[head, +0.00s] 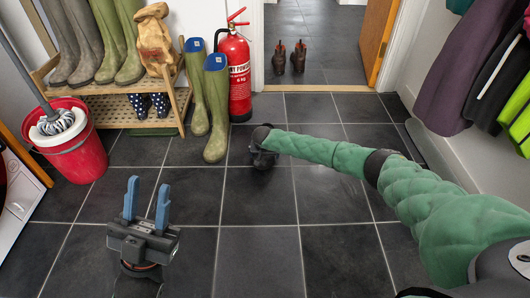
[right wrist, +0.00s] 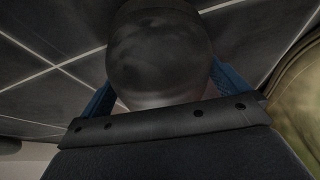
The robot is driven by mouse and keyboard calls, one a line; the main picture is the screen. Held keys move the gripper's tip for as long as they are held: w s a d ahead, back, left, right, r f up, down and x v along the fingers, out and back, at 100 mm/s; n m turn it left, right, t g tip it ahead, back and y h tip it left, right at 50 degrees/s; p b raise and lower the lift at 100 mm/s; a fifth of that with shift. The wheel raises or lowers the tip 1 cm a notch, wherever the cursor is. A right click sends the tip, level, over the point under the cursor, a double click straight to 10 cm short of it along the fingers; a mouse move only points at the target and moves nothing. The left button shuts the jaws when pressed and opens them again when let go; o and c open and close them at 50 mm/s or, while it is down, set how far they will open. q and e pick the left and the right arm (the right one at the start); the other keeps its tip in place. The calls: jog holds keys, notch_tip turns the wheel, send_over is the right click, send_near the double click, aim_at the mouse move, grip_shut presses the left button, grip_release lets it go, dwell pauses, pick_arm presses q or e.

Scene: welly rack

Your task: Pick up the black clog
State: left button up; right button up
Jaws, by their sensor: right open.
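A dark, rounded thing, probably the black clog (right wrist: 160,60), fills the middle of the right wrist view. My right gripper (right wrist: 160,90) has its blue fingers apart, one on each side of it. I cannot tell whether they touch it. In the head view the end of my green-sleeved right arm is low over the floor tiles, left of the picture's middle, and hides the clog's outline there. My left gripper (head: 147,203) is open and empty, fingers pointing up in the picture, over the floor at front left.
Green wellies (head: 215,110) stand just left of my right arm's end, beside a wooden rack (head: 150,130) and a red fire extinguisher (head: 236,75). A red mop bucket (head: 75,150) is at left. Brown boots (head: 289,58) stand in the doorway. Coats (head: 470,65) hang at right.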

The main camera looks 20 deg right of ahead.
jog(key=c, duration=0.8)
jog(key=shift+r, duration=0.1)
